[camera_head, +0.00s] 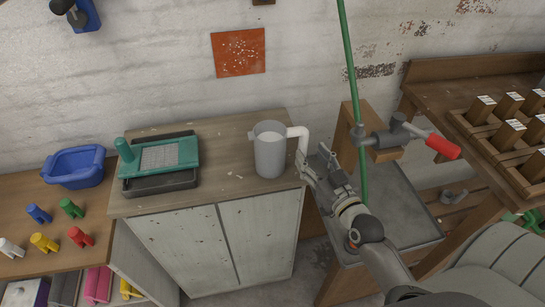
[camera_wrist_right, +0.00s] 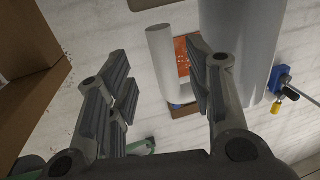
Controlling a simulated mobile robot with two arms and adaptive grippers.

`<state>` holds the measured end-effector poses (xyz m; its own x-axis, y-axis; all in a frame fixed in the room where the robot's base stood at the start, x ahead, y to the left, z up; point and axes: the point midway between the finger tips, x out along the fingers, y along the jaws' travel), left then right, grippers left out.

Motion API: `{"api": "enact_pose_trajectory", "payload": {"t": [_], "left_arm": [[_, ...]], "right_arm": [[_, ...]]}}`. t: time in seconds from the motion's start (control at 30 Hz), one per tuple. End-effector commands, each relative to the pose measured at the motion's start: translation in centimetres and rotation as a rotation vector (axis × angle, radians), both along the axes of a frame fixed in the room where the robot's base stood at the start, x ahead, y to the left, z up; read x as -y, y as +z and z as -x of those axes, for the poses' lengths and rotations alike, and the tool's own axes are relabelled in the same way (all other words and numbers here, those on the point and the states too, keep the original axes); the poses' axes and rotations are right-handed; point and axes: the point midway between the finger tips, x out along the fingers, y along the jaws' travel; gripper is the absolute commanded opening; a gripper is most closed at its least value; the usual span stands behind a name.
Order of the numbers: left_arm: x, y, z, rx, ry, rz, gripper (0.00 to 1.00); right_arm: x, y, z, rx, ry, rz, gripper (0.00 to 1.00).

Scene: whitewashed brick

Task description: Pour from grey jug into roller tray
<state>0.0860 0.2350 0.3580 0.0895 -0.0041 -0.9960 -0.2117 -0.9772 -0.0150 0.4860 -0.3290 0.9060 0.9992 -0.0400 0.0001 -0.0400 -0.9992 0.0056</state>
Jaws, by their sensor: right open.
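The grey jug (camera_head: 269,155) stands upright near the right end of the white cabinet's wooden top, its pale handle facing right. Light contents show at its mouth. The dark roller tray (camera_head: 160,184) lies to its left, with a teal frame (camera_head: 183,152) holding a pale mesh panel over it. My right gripper (camera_head: 318,170) is open just right of the jug's handle. In the right wrist view, the handle (camera_wrist_right: 165,60) shows between the open fingers (camera_wrist_right: 163,88), and the jug body (camera_wrist_right: 240,45) is at the upper right. I cannot tell whether they touch. My left gripper is out of view.
A blue tub (camera_head: 75,168) and several coloured clamps stand on the lower left bench. A green pole (camera_head: 350,60) and a red-handled valve (camera_head: 400,138) are right of my gripper. A wooden rack (camera_head: 505,130) is far right.

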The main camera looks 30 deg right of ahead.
Motion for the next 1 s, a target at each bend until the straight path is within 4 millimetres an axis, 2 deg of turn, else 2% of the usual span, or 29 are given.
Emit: {"api": "enact_pose_trajectory", "payload": {"t": [0.4, 0.7, 1.0], "left_arm": [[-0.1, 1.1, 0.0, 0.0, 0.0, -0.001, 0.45], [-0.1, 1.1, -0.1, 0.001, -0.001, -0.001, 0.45], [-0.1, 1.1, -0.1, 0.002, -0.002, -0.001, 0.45]], "right_arm": [[-0.2, 0.3, -4.7, 0.002, 0.001, 0.0, 0.48], [-0.2, 0.1, -5.0, 0.0, 0.001, 0.001, 0.48], [-0.2, 0.2, -5.0, 0.0, 0.001, 0.0, 0.1]]}}
